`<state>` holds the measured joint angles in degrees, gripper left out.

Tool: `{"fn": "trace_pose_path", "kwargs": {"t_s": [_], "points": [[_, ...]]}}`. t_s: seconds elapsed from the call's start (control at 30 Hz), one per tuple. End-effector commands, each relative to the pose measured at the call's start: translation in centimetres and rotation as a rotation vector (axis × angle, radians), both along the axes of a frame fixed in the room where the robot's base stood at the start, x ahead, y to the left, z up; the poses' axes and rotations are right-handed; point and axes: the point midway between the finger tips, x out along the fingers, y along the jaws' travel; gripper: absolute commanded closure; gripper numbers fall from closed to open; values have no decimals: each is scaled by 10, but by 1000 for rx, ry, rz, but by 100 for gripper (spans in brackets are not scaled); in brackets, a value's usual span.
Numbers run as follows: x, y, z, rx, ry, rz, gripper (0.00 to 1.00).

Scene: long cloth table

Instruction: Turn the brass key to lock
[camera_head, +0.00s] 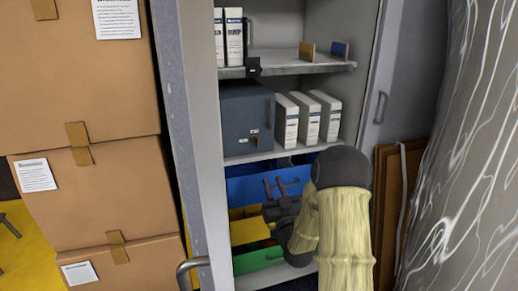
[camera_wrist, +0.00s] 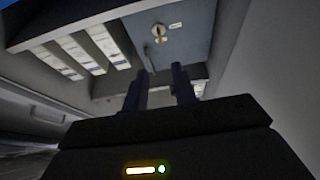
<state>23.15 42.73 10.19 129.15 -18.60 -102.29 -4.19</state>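A blue-grey lockbox (camera_head: 240,108) stands on the middle shelf of the open cabinet in the head view. Its door (camera_wrist: 190,45) shows in the wrist view, with a small brass key (camera_wrist: 158,34) in a round pale lock plate. A thin handle and a small white label are near the key. The key's exact turn angle is too small to tell. My gripper (camera_head: 274,184) is below the box, in front of the lower coloured bins. Its two dark fingers (camera_wrist: 160,70) are apart with nothing between them, pointing towards the door and short of the key.
White binders (camera_head: 308,118) stand right of the box on the same shelf (camera_head: 270,154). Blue, yellow and green bins (camera_head: 245,188) are below. Stacked cartons (camera_head: 85,195) are left of the cabinet; its open door (camera_head: 400,80) is at right, beside a wrapped grey bulk (camera_head: 470,170).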

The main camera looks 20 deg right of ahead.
Motion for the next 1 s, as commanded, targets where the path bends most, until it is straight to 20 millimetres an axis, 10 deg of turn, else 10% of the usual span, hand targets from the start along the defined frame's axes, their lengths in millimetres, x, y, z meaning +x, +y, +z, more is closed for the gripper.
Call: {"fn": "trace_pose_path", "kwargs": {"t_s": [1.0], "points": [[142, 3, 58, 1, 0, 0, 73]]}}
